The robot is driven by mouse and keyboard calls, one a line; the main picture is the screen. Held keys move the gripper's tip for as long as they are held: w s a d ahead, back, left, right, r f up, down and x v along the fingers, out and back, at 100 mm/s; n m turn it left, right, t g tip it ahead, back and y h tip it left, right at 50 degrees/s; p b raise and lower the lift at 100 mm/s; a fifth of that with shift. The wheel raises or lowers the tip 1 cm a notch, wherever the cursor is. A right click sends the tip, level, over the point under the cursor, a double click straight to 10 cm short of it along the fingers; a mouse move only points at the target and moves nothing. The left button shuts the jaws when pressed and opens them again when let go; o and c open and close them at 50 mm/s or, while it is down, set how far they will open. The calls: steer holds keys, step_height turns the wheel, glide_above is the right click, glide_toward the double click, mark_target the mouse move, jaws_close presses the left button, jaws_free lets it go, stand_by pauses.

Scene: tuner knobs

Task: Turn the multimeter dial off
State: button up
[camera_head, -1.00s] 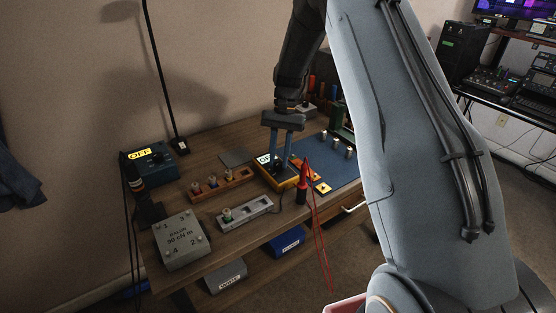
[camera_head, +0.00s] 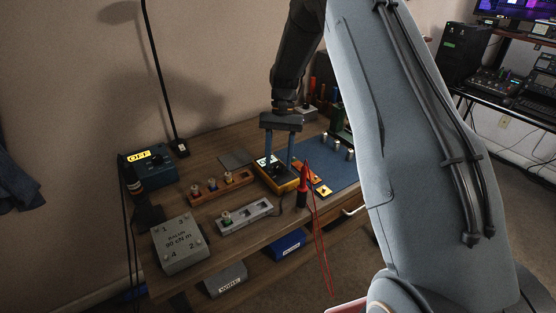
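The multimeter (camera_head: 290,186) is a yellow-edged dark box lying on the workbench, at the left edge of a blue mat. My gripper (camera_head: 278,163) points down over it, with its two blue fingers spread on either side of the dial area. The dial itself is small and dark, and I cannot make out its pointer. The display (camera_head: 262,162) is white and partly hidden behind the left finger; its text is not readable now. I cannot tell whether the fingers touch the dial.
Red leads and a red-black probe (camera_head: 302,190) stand close right of the multimeter. A grey tray (camera_head: 244,216) and a wooden rack (camera_head: 221,187) lie left of it. A grey box (camera_head: 180,243) and a blue box marked OFF (camera_head: 152,165) stand further left. Pegs (camera_head: 337,147) stand on the mat.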

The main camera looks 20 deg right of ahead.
steer(key=shift+s+a+r, duration=0.1)
steer(key=b+v, duration=0.2)
steer(key=v, duration=0.6)
steer(key=shift+a, duration=0.1)
